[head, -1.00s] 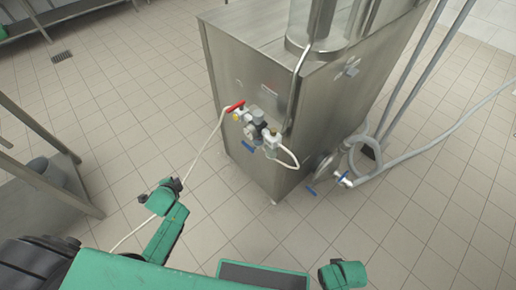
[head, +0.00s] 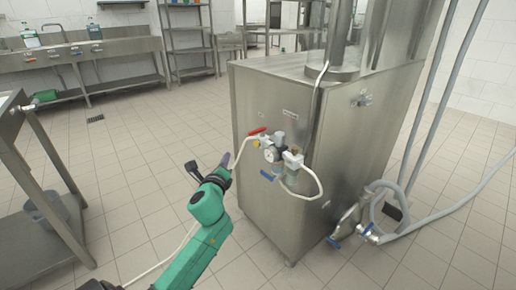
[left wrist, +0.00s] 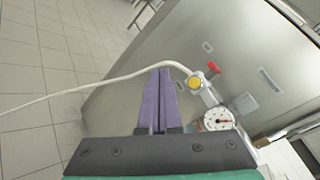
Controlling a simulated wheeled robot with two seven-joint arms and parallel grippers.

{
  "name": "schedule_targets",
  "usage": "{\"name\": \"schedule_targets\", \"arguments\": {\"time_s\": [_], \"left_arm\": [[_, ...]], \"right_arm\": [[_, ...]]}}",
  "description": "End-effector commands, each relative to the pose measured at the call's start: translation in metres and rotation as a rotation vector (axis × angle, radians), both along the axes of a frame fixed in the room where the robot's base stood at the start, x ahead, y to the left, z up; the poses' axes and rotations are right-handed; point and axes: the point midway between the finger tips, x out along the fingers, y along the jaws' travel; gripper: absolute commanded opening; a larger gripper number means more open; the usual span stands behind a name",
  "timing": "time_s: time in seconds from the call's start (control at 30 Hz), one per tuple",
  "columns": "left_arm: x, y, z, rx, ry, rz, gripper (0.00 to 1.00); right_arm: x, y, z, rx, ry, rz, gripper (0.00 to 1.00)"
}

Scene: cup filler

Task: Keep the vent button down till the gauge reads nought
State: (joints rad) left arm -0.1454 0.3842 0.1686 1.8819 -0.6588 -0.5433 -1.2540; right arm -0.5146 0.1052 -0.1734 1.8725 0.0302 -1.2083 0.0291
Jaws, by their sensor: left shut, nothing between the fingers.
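The steel machine (head: 277,220) carries a valve group on its front face. On it I see a round gauge (head: 271,154), which also shows with its white dial in the left wrist view (left wrist: 218,119); its reading is too small to tell. A yellow round button (left wrist: 194,83) sits beside a red lever (left wrist: 213,67); the button is small in the head view (head: 256,143). My left gripper (head: 227,158) is shut and empty, its purple fingers together, left of the valve group and apart from the button. In the left wrist view its fingertips (left wrist: 160,71) lie left of the button. My right gripper is out of view.
A pale hose (left wrist: 90,90) runs from the valve group past my left fingers down to the floor. Blue-handled valves sit below the gauge (head: 267,175) and low on the machine (head: 333,242).

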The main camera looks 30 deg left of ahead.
Motion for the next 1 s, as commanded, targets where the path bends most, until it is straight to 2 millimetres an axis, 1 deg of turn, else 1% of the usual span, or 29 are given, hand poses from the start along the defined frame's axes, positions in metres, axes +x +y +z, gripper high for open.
{"name": "schedule_targets", "arguments": {"time_s": [0.17, 0.33, 0.5, 0.63, 0.8, 1.0], "left_arm": [[0.012, -0.003, -0.002, -0.003, -0.001, 0.000, 0.00], [0.036, -0.010, -0.004, -0.004, -0.003, 0.000, 0.00], [0.060, -0.018, -0.003, -0.004, -0.003, -0.001, 0.00], [0.075, -0.023, -0.002, -0.005, 0.000, -0.001, 0.00], [0.084, -0.025, -0.001, -0.004, 0.001, 0.000, 0.00], [0.084, -0.026, -0.001, -0.003, 0.001, 0.000, 0.00]], "right_arm": [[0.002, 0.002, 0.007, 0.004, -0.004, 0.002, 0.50], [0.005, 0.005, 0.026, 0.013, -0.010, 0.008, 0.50], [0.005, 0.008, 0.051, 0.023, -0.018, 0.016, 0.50], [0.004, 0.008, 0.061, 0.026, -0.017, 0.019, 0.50], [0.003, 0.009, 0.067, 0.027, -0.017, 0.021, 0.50], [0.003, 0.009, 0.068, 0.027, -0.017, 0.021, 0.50]]}}
